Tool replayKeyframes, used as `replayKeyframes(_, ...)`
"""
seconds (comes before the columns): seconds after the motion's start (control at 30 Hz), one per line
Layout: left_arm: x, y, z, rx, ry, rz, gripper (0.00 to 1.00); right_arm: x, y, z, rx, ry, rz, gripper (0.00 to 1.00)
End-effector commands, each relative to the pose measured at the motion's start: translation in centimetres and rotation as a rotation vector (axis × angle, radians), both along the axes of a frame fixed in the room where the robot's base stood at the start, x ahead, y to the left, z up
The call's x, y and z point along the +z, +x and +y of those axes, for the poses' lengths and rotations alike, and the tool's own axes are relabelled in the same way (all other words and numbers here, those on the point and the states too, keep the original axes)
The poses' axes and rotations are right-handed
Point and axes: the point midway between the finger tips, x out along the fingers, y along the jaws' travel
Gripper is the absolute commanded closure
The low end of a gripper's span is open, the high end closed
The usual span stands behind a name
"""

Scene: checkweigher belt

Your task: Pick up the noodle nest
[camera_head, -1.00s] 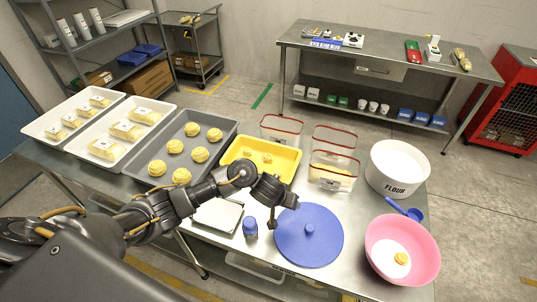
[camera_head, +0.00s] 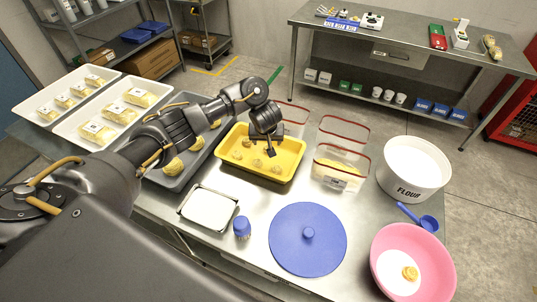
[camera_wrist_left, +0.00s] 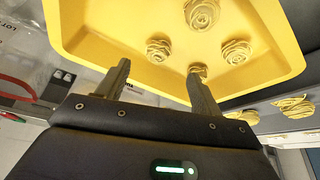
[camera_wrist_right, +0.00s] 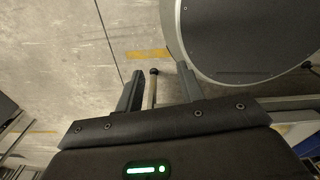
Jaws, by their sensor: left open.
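Several pale noodle nests lie in the yellow tray (camera_head: 291,174); one nest (camera_head: 257,163) sits near its middle. My left gripper (camera_head: 271,151) is over this tray, pointing down, open and empty. In the left wrist view the nests lie beyond the fingers: one (camera_wrist_left: 158,50) between the fingertip lines, one (camera_wrist_left: 236,51) to the right, one (camera_wrist_left: 202,13) farther up. Another nest (camera_wrist_left: 198,68) is partly hidden behind the right finger. More, yellower nests (camera_head: 172,167) sit on the grey tray, partly covered by my left arm. My right gripper (camera_wrist_right: 160,72) is open and empty, over the floor.
Clear red-rimmed containers (camera_head: 340,168) stand right of the yellow tray. A blue lid (camera_head: 290,255), blue-capped jar (camera_head: 242,228) and weighing plate (camera_head: 208,208) are in front. The flour tub (camera_head: 400,188) and pink bowl (camera_head: 385,240), holding a yellow-orange piece, stand at right.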

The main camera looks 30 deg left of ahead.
Motion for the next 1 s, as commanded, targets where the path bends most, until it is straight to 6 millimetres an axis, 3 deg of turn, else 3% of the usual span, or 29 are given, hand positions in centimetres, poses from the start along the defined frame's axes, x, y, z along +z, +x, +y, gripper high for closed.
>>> replayKeyframes(0.07,-1.1,0.3,0.0,0.001,0.0,0.0,0.34,-1.2,1.2,0.0,0.0,0.0,-0.015,0.62)
replayKeyframes(0.27,-1.1,0.5,0.0,-0.003,-0.001,0.0,0.34,-1.2,4.2,0.2,0.0,0.005,-0.058,0.62)
replayKeyframes(0.47,-3.1,0.9,0.1,-0.002,-0.001,0.002,0.34,-3.0,3.3,0.2,0.0,0.004,-0.046,0.62)
replayKeyframes(0.7,-5.6,2.0,0.6,-0.003,0.001,0.0,0.34,-3.5,1.7,0.1,0.0,0.002,-0.024,0.62)
replayKeyframes(1.0,-5.9,2.3,0.7,-0.004,0.0,-0.001,0.34,-3.5,2.3,0.1,0.0,0.003,-0.032,0.62)
